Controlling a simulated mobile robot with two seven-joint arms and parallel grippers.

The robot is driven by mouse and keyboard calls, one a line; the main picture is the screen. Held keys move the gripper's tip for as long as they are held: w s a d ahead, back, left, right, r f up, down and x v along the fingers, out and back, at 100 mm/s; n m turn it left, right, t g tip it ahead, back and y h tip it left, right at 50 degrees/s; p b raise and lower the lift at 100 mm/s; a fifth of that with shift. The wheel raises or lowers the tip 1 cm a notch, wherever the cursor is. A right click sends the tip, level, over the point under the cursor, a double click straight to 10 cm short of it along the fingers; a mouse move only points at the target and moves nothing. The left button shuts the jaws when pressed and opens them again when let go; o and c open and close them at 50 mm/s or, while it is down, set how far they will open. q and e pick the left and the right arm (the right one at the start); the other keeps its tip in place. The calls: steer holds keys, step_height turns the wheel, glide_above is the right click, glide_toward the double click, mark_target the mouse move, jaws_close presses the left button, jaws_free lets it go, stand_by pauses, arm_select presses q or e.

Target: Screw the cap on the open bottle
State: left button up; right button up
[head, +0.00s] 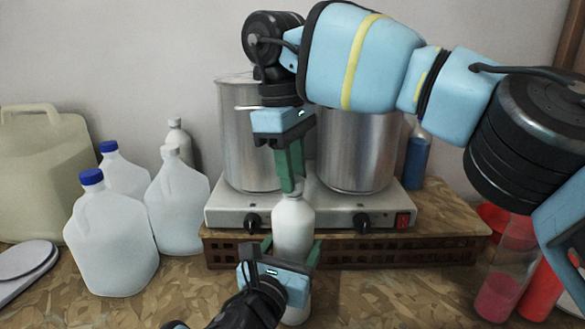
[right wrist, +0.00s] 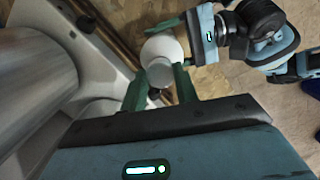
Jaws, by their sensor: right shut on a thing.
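A white bottle (head: 293,222) stands upright in front of the hot plate. My left gripper (head: 290,248) reaches in from below, with its green fingers on both sides of the bottle's body, closed on it. My right gripper (head: 291,184) points down from above, over the bottle's neck. It is shut on a white cap (right wrist: 160,72), which lies between its fingertips in the right wrist view, over the bottle top (right wrist: 163,46). The fingers largely hide the cap and neck in the head view, so I cannot tell whether the cap touches the threads.
Two steel pots (head: 357,150) stand on the hot plate (head: 300,214) just behind the bottle. Several white jugs (head: 112,240) stand at the left, beside a large beige canister (head: 45,165). A blue bottle (head: 416,160) and red containers (head: 497,292) are at the right.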

steer(key=o, duration=0.9)
steer(key=shift+r, duration=0.1)
steer(key=shift+r, duration=2.15)
